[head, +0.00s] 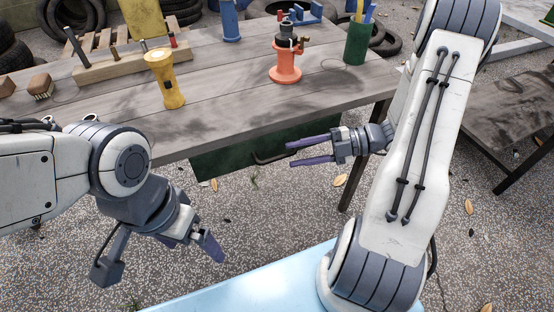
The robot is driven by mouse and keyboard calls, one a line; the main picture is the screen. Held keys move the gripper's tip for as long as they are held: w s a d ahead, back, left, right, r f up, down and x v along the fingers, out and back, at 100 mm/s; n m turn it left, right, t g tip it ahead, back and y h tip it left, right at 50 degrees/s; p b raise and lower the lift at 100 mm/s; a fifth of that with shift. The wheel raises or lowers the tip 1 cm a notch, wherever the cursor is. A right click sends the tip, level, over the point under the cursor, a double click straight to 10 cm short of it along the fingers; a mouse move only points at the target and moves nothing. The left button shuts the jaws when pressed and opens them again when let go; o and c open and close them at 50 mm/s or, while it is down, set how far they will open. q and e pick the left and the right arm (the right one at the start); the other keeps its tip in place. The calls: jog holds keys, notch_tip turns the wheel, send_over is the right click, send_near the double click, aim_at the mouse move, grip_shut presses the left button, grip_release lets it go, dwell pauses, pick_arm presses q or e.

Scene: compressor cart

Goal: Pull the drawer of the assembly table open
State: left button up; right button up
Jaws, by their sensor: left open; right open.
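The assembly table (230,125) has a grey wooden top and stands in front of me. A dark green drawer (222,164) sits under its front edge, with a dark bar handle (262,160) on its front. I cannot tell whether the drawer is fully shut. My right gripper (291,153) is open and empty, its two purple fingers pointing left near the right end of the handle. I cannot tell whether they touch it. My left gripper (165,262) is open and empty, low at the left, apart from the drawer. My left arm hides the table's lower left side.
On the table stand a yellow flashlight (165,79), an orange device (285,62), a green cup (356,42), a blue object (229,20), a wooden tool block (125,62) and brushes (41,86). Another dark table (505,100) is at right. Tires (75,15) lie behind.

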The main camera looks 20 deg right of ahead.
aim_at(277, 158)
jog(key=shift+b+x, duration=0.65)
jog(key=shift+x, duration=2.05)
grip_shut()
